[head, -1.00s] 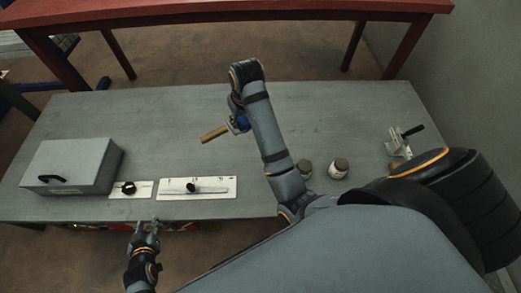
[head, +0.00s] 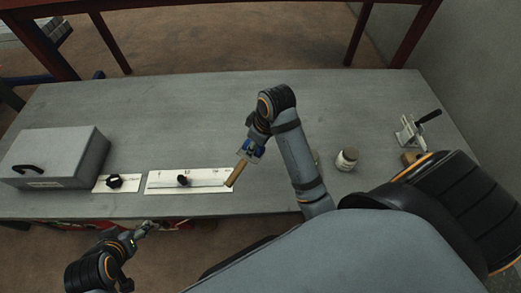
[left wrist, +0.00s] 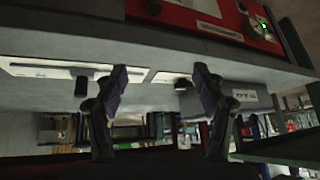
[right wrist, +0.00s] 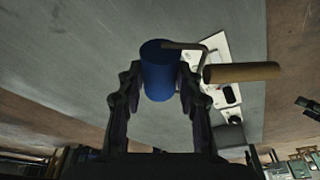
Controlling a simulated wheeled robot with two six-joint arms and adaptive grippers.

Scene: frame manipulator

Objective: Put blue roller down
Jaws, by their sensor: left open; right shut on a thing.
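The blue roller (right wrist: 160,72) is between the fingers of my right gripper (right wrist: 161,80), which is shut on its blue drum. Its wooden handle (right wrist: 242,72) sticks out to the right on a bent metal rod in the right wrist view. In the head view, the blue drum (head: 253,152) shows small at the right gripper, and the handle slants toward the table's front edge by the white slider plate. Whether the roller touches the table (head: 325,105) cannot be told. My left gripper (left wrist: 160,73) is open and empty, at the table's front edge.
A grey box (head: 58,155), a small plate with a black knob (head: 114,181) and the white slider plate (head: 208,186) line the front left. A jar (head: 346,159) and a metal clamp (head: 410,130) are at the right. The table's back left is clear.

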